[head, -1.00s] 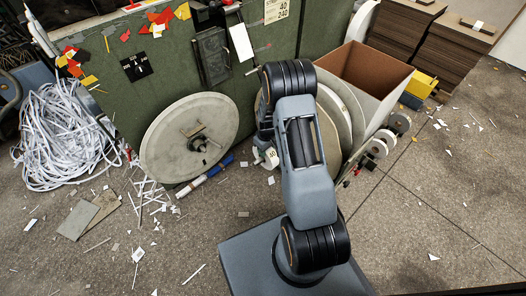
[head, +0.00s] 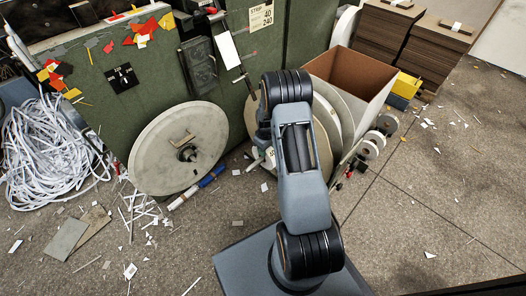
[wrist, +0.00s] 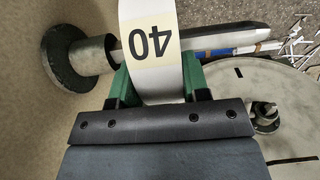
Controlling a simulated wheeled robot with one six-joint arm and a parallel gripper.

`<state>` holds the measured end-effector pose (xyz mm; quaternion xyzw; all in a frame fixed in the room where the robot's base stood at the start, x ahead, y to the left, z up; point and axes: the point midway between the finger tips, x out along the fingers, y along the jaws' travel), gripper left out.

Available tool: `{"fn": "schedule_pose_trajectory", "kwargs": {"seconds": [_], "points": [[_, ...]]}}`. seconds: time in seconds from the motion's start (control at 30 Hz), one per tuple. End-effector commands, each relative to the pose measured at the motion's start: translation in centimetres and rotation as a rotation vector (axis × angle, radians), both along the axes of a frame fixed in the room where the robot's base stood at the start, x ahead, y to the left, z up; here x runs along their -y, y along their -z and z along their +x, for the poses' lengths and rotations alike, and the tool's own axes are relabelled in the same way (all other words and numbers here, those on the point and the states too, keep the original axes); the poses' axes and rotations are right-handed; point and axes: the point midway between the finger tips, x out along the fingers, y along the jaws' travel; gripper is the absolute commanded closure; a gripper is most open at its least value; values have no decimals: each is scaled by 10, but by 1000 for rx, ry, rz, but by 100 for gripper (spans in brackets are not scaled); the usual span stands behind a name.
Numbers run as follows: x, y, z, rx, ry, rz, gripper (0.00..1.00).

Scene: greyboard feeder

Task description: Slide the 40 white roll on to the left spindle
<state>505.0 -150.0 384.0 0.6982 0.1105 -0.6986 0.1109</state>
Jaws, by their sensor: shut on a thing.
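My gripper (wrist: 157,88) has green fingers and is shut on the white roll marked 40 (wrist: 153,40) in the wrist view. In the head view a small part of the white roll (head: 270,158) shows left of my arm; the fingers are mostly hidden there. In the wrist view a grey metal shaft with a dark round flange (wrist: 65,60) lies behind the roll. The roll overlaps this shaft in the picture; I cannot tell whether it is around it or in front. I cannot tell for sure that this shaft is the left spindle.
A large pale disc with a hub (head: 150,135) leans at the green machine (head: 110,110); it shows at right in the wrist view. A brown-lined box (head: 345,75), more discs and small white rolls (head: 370,150) stand right of my arm. Paper scraps litter the floor.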

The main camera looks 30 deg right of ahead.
Motion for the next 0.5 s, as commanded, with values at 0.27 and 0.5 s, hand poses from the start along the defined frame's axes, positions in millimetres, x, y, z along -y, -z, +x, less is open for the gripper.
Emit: {"fn": "schedule_pose_trajectory", "kwargs": {"seconds": [0.27, 0.5], "points": [[14, 0, 5, 0, 2, 0, 83], [23, 0, 8, 1, 1, -1, 83]]}}
